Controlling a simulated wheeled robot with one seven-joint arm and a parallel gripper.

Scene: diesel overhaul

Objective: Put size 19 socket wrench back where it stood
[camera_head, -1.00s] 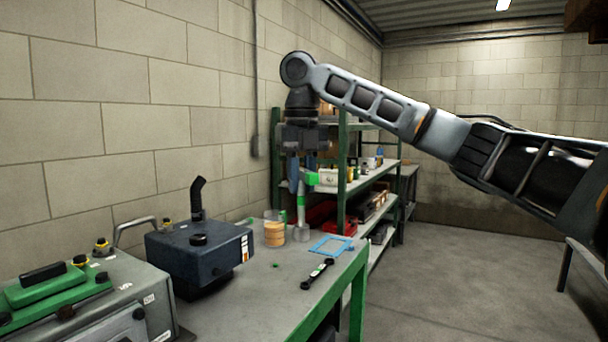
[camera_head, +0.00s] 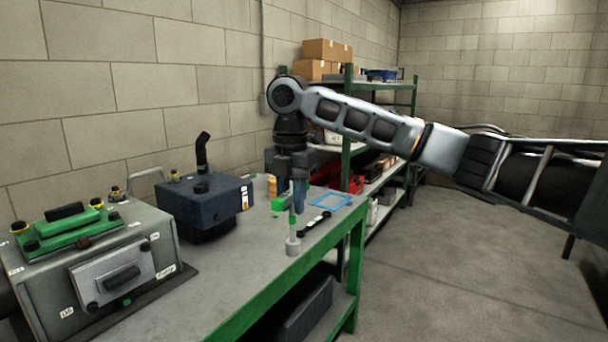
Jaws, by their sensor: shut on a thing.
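My gripper (camera_head: 290,205) points down over the green-edged workbench (camera_head: 225,270), with its blue fingers shut on an upright socket wrench (camera_head: 293,232). The wrench has a green grip at the top, a grey shaft and a wider grey socket end at the bottom. The fingers hide part of its top. Its lower end shows close to the bench's front edge; I cannot tell whether it touches the bench top. No size number is readable on it.
A black spanner (camera_head: 314,224) and a blue frame (camera_head: 331,200) lie right of the wrench. A dark blue box with a pipe (camera_head: 207,205) and a grey machine with a green top (camera_head: 95,262) stand left. A shelf rack (camera_head: 415,105) stands behind. The front middle bench is clear.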

